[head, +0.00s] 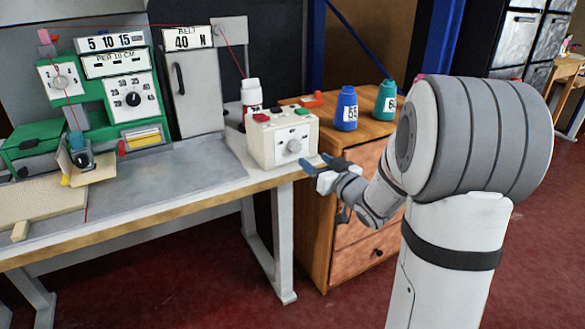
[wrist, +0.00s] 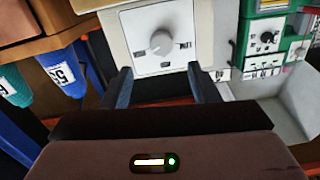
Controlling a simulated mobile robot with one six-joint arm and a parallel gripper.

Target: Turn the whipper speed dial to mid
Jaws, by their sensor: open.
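A grey round dial (head: 294,146) sits on the front of a cream control box (head: 265,149) at the right end of the bench. I take it for the whipper speed dial. In the wrist view the dial (wrist: 160,43) is on a pale square plate, with a small dark label beside it that I cannot read. Its setting is not clear. My gripper (head: 325,167) is in front of the box, just right of and below the dial. In the wrist view my gripper (wrist: 158,78) is open and empty, its fingers pointing toward the plate, apart from the dial.
A green machine (head: 127,95) with another dial stands left.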

